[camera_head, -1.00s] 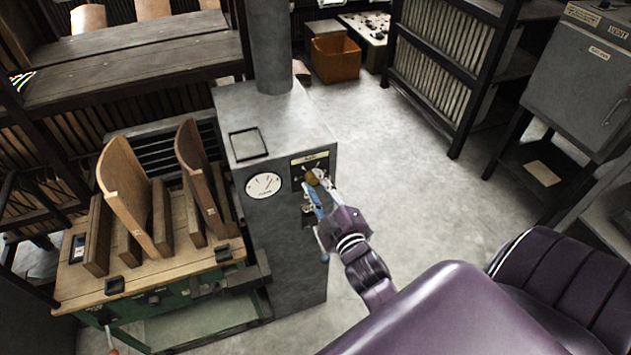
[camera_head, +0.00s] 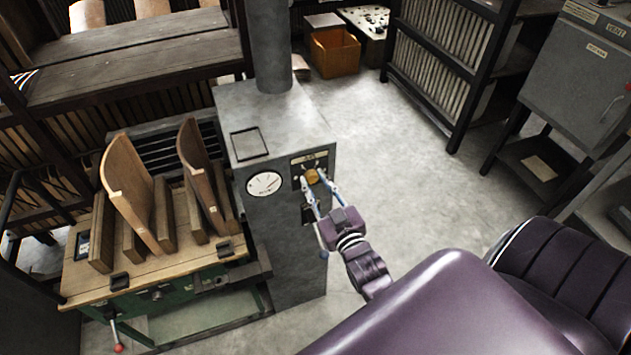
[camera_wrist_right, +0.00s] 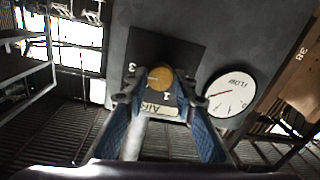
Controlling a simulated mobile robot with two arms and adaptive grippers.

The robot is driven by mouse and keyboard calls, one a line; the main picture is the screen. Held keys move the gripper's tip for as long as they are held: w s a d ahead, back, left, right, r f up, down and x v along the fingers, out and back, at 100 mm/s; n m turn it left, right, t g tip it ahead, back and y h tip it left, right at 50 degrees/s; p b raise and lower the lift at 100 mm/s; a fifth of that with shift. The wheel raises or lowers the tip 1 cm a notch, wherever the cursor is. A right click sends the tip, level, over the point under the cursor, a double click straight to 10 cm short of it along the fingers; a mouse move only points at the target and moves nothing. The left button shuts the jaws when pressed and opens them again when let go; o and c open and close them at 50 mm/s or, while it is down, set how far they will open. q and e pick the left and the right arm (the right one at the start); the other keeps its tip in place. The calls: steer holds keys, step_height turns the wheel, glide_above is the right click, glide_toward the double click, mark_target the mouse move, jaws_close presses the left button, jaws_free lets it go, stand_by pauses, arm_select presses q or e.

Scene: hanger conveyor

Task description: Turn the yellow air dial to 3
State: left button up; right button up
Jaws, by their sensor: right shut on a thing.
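The round yellow air dial (camera_head: 312,177) is on a dark plate on the front of the grey metal cabinet (camera_head: 290,240). My right gripper (camera_head: 318,181) is shut on the dial, one blue finger on each side. In the right wrist view the dial (camera_wrist_right: 160,76) shows between the fingertips of the gripper (camera_wrist_right: 160,95), above an upside-down AIR label (camera_wrist_right: 158,109). I cannot read the dial's pointer. My left gripper is not in view.
A white FLOW gauge (camera_head: 264,184) is left of the dial; it also shows in the right wrist view (camera_wrist_right: 231,92). A wooden-topped bench (camera_head: 150,275) stands left. Open floor (camera_head: 430,190) lies right.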

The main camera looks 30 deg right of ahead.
stand_by(0.3)
steer(key=o, duration=1.2)
steer(key=shift+c, duration=0.2)
steer(key=shift+s, duration=0.1)
steer(key=s+a, duration=0.2)
steer(key=s, duration=0.9)
steer(key=shift+s, duration=0.35)
steer(key=shift+a, duration=0.1)
